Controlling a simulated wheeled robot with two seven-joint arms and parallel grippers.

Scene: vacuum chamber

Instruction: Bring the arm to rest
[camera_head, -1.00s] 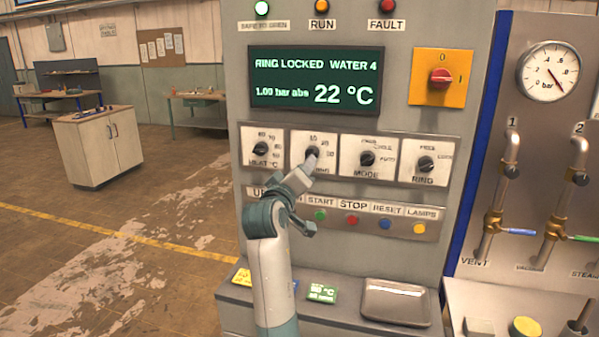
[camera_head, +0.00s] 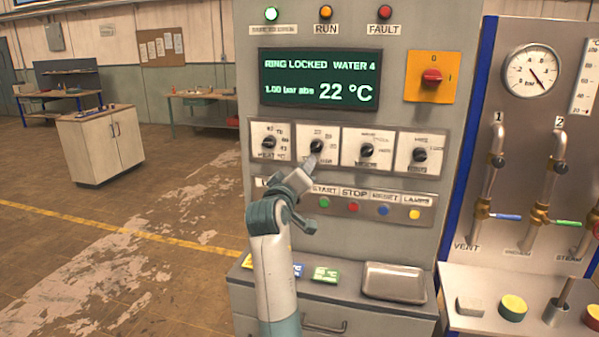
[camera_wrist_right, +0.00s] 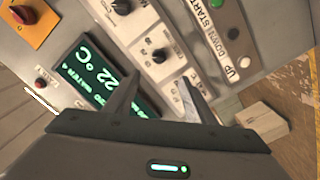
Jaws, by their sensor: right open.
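My right arm comes up from the bottom of the head view. Its gripper (camera_head: 308,180) is in front of the control panel (camera_head: 345,222), just below the second dial knob (camera_head: 317,146). In the right wrist view the two fingers of the gripper (camera_wrist_right: 160,92) are apart, with nothing between them. That knob (camera_wrist_right: 158,55) shows beyond the fingertips, and the gripper looks clear of it. The display (camera_head: 320,78) reads RING LOCKED, WATER 4, 1.00 bar abs, 22 °C. My left gripper is not in view.
Below the panel is a ledge with a metal tray (camera_head: 394,282) and a green card (camera_head: 325,274). Pipes with valves (camera_head: 483,208) and a pressure gauge (camera_head: 531,70) stand to the right. Open floor (camera_head: 90,270) and a cabinet (camera_head: 100,145) lie to the left.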

